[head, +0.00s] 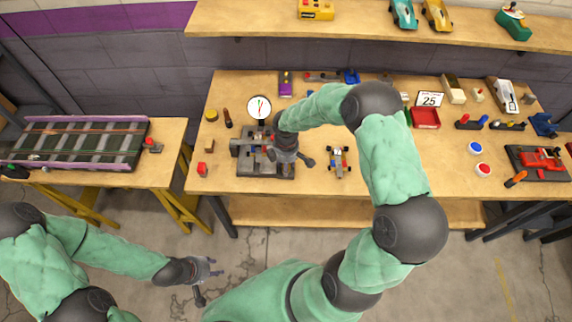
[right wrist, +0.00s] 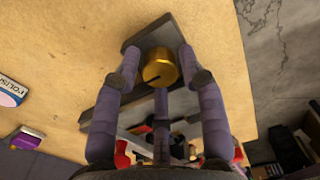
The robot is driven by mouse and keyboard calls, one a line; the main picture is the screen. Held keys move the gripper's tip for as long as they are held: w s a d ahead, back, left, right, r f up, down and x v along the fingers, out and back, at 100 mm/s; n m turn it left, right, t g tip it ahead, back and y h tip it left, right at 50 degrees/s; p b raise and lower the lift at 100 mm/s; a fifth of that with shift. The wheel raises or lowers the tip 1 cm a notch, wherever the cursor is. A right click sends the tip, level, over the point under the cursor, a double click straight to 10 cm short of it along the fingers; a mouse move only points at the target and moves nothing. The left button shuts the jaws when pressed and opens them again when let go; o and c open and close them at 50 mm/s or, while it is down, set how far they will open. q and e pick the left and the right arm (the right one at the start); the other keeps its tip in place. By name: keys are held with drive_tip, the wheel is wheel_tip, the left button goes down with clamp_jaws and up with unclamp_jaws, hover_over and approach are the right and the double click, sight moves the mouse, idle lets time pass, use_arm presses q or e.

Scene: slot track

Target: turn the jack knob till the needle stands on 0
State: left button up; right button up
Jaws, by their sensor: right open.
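The round white dial (head: 259,107) stands at the back of a dark grey fixture (head: 245,160) on the bench. Its thin needle looks close to upright; the scale is too small to read. The gold jack knob (right wrist: 160,70), with a dark line on its face, shows in the right wrist view. My right gripper (head: 290,161) is over the fixture and hides the knob in the head view. In the right wrist view its open fingers (right wrist: 159,60) stand on either side of the knob; contact is unclear. My left gripper (head: 209,284) is open and empty above the floor.
A small wheeled car (head: 339,162) stands right of the fixture. A red tray (head: 425,118) is farther right. A track section (head: 75,143) lies on the left table.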

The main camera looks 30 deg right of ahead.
clamp_jaws()
drive_tip(key=shift+m, duration=0.4)
drive_tip(key=m+b, duration=0.2)
drive_tip(key=m, duration=0.1)
drive_tip(key=shift+m+b, duration=0.55)
drive_tip(key=shift+m, duration=1.55)
unclamp_jaws()
